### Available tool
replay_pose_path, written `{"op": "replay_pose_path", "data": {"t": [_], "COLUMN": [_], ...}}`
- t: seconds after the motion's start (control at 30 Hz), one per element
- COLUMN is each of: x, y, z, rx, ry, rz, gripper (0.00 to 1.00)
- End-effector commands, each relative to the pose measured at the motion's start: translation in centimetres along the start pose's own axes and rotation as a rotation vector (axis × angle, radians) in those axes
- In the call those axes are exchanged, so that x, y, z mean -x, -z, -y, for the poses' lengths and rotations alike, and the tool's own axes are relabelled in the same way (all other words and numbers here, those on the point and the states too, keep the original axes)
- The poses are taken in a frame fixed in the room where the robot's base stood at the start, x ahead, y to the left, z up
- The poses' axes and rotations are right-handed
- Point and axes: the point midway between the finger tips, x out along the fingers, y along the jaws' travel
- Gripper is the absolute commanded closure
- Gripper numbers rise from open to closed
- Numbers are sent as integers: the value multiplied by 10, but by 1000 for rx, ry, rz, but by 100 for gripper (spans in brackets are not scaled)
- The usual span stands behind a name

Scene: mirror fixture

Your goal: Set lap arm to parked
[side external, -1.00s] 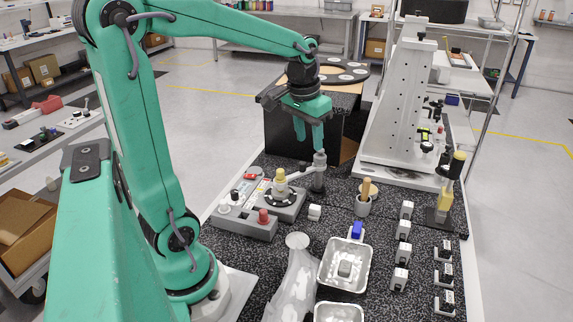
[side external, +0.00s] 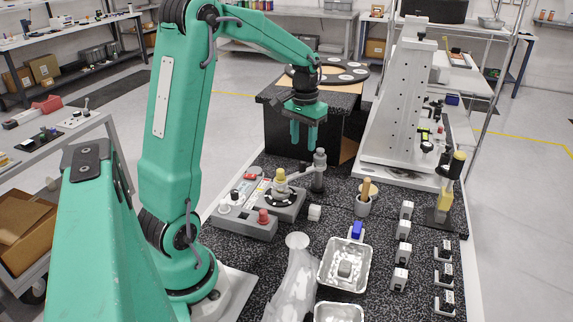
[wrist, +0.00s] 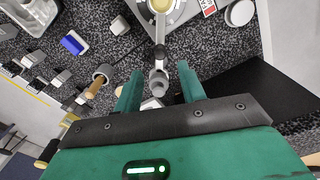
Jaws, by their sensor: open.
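The lap arm (side external: 300,173) is a thin grey bar. It runs right from a yellow-capped pivot (side external: 280,177) on a grey base to an upright grey post with a round knob (side external: 319,158). My gripper (side external: 303,148) is open and empty, fingers pointing down, above and a little left of the knob in the side view. In the wrist view my gripper (wrist: 159,92) has its two fingers apart, with the knob (wrist: 159,80) showing between them. The bar (wrist: 160,35) runs up from there to the yellow cap (wrist: 160,5). I see no contact between fingers and knob.
A grey control box (side external: 246,222) with a red button stands left of the pivot. A black box-shaped stand (side external: 290,130) is behind my gripper. A cup with a wooden handle (side external: 363,205), metal trays (side external: 330,285) and small blocks fill the right and front.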

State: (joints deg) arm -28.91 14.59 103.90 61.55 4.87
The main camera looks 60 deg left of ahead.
Motion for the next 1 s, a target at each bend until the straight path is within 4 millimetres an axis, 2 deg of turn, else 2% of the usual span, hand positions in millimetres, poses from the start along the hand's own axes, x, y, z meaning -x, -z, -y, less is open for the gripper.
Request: {"op": "replay_pose_path", "data": {"t": [0.6, 1.0], "x": [-65, -73], "y": [0, 0], "z": [0, 0], "rx": [0, 0], "ry": [0, 0], "rz": [1, -1], "gripper": [60, 60]}}
